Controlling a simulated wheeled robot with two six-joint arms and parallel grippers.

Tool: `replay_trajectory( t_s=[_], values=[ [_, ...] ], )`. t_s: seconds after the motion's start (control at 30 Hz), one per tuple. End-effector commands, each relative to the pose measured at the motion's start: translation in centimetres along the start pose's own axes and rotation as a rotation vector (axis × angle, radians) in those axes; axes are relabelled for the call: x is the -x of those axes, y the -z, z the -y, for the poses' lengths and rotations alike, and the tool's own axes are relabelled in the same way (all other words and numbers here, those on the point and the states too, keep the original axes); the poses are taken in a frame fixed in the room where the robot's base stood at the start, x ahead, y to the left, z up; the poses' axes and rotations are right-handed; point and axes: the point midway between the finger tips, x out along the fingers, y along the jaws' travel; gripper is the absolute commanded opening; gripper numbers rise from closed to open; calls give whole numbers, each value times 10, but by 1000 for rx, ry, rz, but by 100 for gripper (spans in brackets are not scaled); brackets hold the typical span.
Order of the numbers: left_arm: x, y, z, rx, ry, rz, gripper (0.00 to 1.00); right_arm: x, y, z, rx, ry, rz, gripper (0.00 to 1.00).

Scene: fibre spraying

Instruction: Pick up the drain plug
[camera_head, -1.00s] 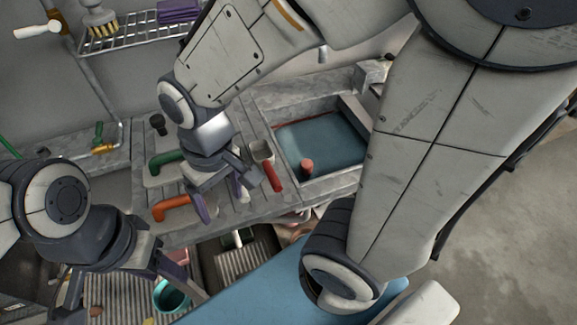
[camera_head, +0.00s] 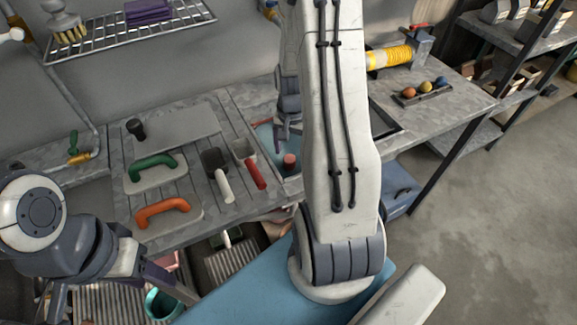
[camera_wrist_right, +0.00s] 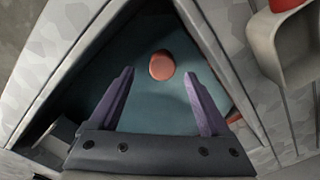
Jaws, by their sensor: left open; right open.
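The drain plug (camera_head: 289,161) is a small reddish-orange cylinder standing in the blue-green basin (camera_head: 266,137) of the sink. In the right wrist view the plug (camera_wrist_right: 162,65) shows from above, ahead of and between the two purple fingers. My right gripper (camera_wrist_right: 160,98) is open and empty, pointing down into the basin and apart from the plug. In the head view the right gripper (camera_head: 285,130) is partly hidden by my arm, just behind the plug. My left gripper (camera_head: 120,300) is open and empty at the lower left, away from the sink.
Left of the sink, the counter holds a green-handled float (camera_head: 152,167), an orange-handled float (camera_head: 163,210) and two scoops, one white-handled (camera_head: 222,183), one red-handled (camera_head: 254,172). A wire shelf (camera_head: 130,35) hangs above.

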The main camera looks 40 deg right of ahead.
Motion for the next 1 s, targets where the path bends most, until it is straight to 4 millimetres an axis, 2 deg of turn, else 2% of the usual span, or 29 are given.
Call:
replay_trajectory(
  t_s=[0.17,0.43,0.57,0.77,0.9,0.97,1.0],
  values=[
    [1,0,0,0,0,0,50,-13,-2,1,2,-1,2,81],
    [5,0,0,0,0,0,50,-51,-5,4,2,-1,3,81],
    [5,0,0,0,0,0,50,-58,-4,4,2,0,0,81],
    [4,0,0,0,0,0,50,-59,-4,4,2,1,-1,81],
    [4,0,0,0,0,0,50,-58,-4,4,2,1,-1,27],
    [4,0,0,0,0,0,50,-58,-4,4,2,1,-1,4],
    [4,0,0,0,0,0,50,-58,-4,4,2,1,-1,0]
  ],
)
